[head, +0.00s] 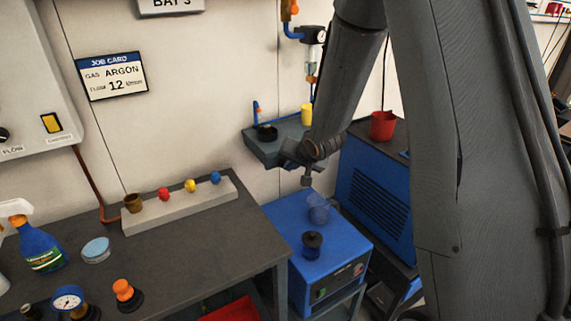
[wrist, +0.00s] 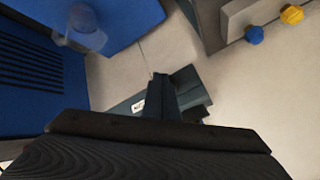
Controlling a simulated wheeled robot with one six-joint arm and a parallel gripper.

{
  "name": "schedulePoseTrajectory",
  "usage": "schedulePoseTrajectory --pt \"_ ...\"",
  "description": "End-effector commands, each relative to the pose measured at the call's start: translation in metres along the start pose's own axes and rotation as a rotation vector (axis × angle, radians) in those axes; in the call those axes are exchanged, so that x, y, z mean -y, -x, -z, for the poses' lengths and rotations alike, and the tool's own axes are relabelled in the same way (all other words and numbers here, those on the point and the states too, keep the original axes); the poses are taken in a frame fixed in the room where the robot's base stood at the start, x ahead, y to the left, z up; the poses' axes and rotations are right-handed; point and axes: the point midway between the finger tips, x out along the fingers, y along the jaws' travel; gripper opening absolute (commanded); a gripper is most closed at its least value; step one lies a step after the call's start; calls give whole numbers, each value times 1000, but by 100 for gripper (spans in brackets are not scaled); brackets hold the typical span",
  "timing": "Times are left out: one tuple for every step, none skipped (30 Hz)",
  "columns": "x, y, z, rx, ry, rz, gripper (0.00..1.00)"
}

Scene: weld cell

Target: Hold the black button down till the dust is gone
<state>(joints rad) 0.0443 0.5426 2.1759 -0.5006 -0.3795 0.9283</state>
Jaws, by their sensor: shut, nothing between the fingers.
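A black round knob-like piece (head: 312,243) stands on top of the blue box (head: 345,243), and another black round piece (head: 266,131) sits on the dark wall shelf (head: 262,150). I cannot tell for sure which is the black button. A clear bluish cup (head: 319,210) stands on the blue box behind the knob; it also shows in the wrist view (wrist: 82,30). I cannot make out any dust. My gripper (head: 306,181) is shut and empty, in the air in front of the wall shelf and above the blue box in the picture. It touches nothing that I can see.
A grey bench (head: 190,245) at left holds a rail (head: 180,206) with coloured knobs, a spray bottle (head: 42,245) and a gauge (head: 68,299). A larger blue machine (head: 375,205) with a red cup (head: 382,125) stands right. My arm hides much of the right side.

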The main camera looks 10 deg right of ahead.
Motion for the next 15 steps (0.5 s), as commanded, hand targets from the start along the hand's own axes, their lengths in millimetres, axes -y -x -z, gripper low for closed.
schedulePoseTrajectory --pt "0 0 0 0 0 0 0" --pt "1 -1 0 0 0 0 0" --pt "1 -1 1 0 0 0 0" --pt "1 -1 1 0 0 0 0" --pt "1 -1 1 0 0 0 0" --pt "1 -2 1 0 0 0 0" --pt "1 -2 1 0 0 0 0" --pt "2 -2 2 0 0 0 0" --pt "2 -2 2 0 0 0 0" --pt "2 -3 2 0 0 0 0" --pt "2 -3 2 1 0 0 0" --pt "2 -3 2 1 0 0 0" --pt "2 -3 2 1 0 0 0" --pt "2 -4 2 1 0 0 0" --pt "3 -4 2 1 0 -1 0"
